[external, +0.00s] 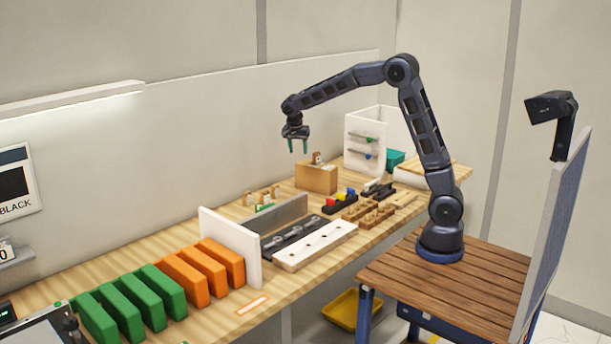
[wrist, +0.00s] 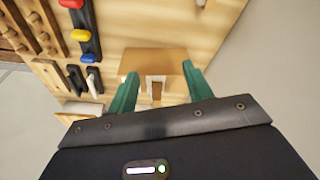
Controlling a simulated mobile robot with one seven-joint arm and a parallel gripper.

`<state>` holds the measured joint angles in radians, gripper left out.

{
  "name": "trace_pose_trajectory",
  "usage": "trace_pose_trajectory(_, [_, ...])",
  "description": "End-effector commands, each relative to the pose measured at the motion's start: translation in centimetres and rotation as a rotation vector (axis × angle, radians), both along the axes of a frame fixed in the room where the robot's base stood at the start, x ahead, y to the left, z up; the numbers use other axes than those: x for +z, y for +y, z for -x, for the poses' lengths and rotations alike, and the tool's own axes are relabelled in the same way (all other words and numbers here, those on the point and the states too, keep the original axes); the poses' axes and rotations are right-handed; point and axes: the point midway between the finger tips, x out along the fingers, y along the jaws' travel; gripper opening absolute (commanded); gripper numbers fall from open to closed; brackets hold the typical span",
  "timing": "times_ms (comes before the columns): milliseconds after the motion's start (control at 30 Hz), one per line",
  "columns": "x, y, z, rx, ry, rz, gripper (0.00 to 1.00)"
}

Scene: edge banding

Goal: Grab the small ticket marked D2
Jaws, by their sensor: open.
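I cannot read D2 on anything in either view. Small pale pieces (external: 317,158) stand on a wooden block (external: 316,178) near the middle of the bench; they may be tickets. In the wrist view the block (wrist: 152,58) lies ahead between my fingers, with a small white and brown piece (wrist: 156,84) at its near side. My gripper (external: 298,148) is open and empty, pointing down, above and a little left of the block in the external view. Its green fingers also show in the wrist view (wrist: 160,76), spread on both sides of the piece.
Several small wooden pieces (external: 262,196) stand left of the block. A rack with red, blue and yellow knobs (external: 340,203) is to its right, and a white shelf unit (external: 368,135) stands behind. Orange and green blocks (external: 183,271) fill the bench's near left.

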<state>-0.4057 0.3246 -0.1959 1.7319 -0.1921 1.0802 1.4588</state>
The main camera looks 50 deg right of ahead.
Motion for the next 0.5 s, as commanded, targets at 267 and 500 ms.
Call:
trace_pose_trajectory(267, [-6.1,4.6,-5.6,-0.166,-0.021,0.077,0.51])
trace_pose_trajectory(500, [-10.5,7.8,-8.7,-0.278,-0.054,0.133,0.51])
